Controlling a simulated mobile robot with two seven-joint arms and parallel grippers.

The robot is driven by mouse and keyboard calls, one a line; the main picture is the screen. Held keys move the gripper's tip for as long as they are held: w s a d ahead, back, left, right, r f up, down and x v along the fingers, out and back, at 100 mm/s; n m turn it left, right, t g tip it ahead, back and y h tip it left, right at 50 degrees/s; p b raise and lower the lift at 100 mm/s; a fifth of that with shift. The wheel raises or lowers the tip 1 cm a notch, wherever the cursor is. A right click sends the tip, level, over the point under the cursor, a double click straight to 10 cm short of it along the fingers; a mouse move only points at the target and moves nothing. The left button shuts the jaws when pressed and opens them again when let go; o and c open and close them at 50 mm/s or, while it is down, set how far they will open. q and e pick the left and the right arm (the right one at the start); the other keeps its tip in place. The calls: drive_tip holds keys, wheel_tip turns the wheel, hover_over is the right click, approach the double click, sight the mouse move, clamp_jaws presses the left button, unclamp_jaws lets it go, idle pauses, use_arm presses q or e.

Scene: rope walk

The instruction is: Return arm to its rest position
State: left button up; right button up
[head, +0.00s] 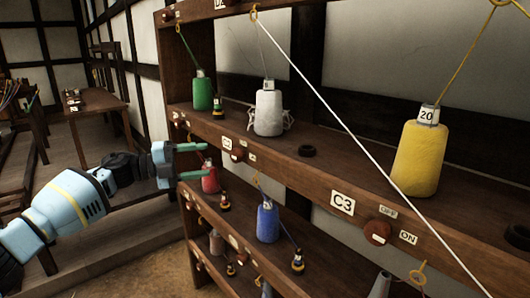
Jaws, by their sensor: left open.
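My left gripper (190,173) comes in from the left and is open. Its two green-tipped fingers point right toward the wooden rack (320,165), at the height between the upper and lower shelves. A red spool (210,179) stands on the lower shelf just beyond the fingers, partly hidden behind them. I cannot tell whether the fingers touch the rack. Nothing shows between the fingers. My right gripper is not in view.
The upper shelf holds a green spool (202,94), a white spool (268,112) and a yellow spool (419,158). A blue spool (267,221) stands below. A white cord (352,132) runs diagonally across the rack front. A wooden table (92,102) stands back left; floor between is open.

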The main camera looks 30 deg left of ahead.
use_arm(q)
drive_tip(key=s+d+f+n+t+y+p, duration=0.1)
drive_tip(key=s+d+f+n, duration=0.25)
drive_tip(key=d+f, duration=0.45)
drive_tip(key=s+d+f+n+t+y, duration=0.1)
drive_tip(key=s+d+f+n+y, duration=0.25)
drive_tip(key=f, duration=0.75)
drive_tip(key=s+d+f+n+t+p, duration=0.1)
drive_tip(key=s+d+f+n, duration=0.2)
drive_tip(key=d+f+n, duration=0.55)
drive_tip(key=s+d+f+n+g+y, duration=0.2)
drive_tip(key=s+f, duration=0.3)
drive_tip(key=s, duration=0.5)
drive_tip(key=s+d+f+n+g+y+p, duration=0.1)
drive_tip(key=s+f+n, duration=0.3)
drive_tip(key=s, duration=0.6)
drive_tip(key=s+d+f+n+g+y, duration=0.3)
drive_tip(key=s+f, duration=0.4)
drive_tip(key=s, duration=0.3)
drive_tip(key=shift+s+f+n+g+p, duration=0.2)
drive_tip(key=shift+s+n+g+p, duration=0.15)
drive_tip(key=shift+g, duration=0.15)
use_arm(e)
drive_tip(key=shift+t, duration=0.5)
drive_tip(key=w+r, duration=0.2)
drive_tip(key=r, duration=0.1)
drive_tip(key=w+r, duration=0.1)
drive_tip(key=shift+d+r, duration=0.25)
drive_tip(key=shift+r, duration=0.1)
